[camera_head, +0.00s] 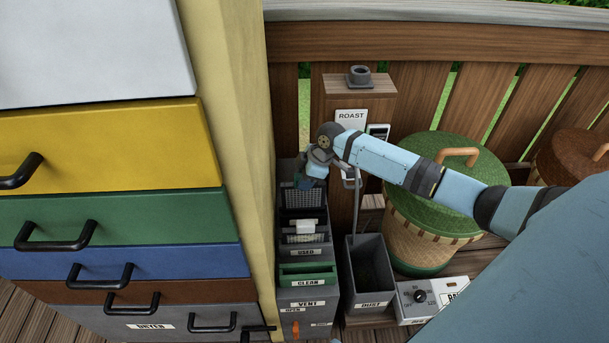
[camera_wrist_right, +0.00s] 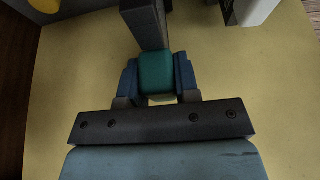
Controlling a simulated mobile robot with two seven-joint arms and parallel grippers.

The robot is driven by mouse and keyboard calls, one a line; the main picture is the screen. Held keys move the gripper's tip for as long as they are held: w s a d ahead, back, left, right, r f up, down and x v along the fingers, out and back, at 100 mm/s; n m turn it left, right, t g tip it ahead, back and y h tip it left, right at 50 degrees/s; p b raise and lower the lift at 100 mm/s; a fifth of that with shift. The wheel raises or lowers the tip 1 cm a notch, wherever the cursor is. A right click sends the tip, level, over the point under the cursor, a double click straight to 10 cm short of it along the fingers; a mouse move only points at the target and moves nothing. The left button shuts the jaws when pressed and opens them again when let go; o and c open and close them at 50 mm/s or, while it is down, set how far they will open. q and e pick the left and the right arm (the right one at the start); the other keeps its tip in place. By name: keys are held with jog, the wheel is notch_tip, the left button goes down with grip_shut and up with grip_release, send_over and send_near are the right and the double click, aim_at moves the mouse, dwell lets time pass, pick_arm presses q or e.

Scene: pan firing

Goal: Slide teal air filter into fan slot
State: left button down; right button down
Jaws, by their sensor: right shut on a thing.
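My right gripper (camera_head: 306,180) reaches in from the right, at the back of a narrow grey unit beside the yellow post. In the right wrist view my right gripper (camera_wrist_right: 158,80) is shut on a teal block (camera_wrist_right: 157,72), which seems to be the grip of the teal air filter. The filter's body is hidden. A dark grey bar (camera_wrist_right: 147,24) lies just beyond the block; I cannot tell whether they touch. A dark mesh panel (camera_head: 302,198) shows just below the gripper in the head view. The fan slot cannot be made out clearly. My left gripper is not in view.
A rack labelled USED (camera_head: 306,252) and a green-topped CLEAN slot (camera_head: 308,281) stand in front, above a VENT panel (camera_head: 307,303). A DUST bin (camera_head: 371,306), a lidded basket (camera_head: 445,215) and a dial box (camera_head: 420,296) stand right. Coloured drawers (camera_head: 110,150) fill the left.

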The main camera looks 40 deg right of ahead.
jog(key=shift+f, duration=0.1)
dwell(0.6)
jog(key=shift+p, duration=0.65)
dwell(0.3)
jog(key=shift+p, duration=0.65)
dwell(0.4)
jog(key=b, duration=0.2)
send_over(305, 208)
jog(key=shift+w+d+f, duration=0.1)
jog(key=shift+w+f, duration=0.05)
jog(key=shift+f, duration=1.05)
jog(key=shift+w+f, duration=0.15)
jog(key=shift+f, duration=1.05)
jog(key=shift+r, duration=0.15)
jog(key=shift+r+p, duration=1.9)
jog(key=shift+p, duration=0.55)
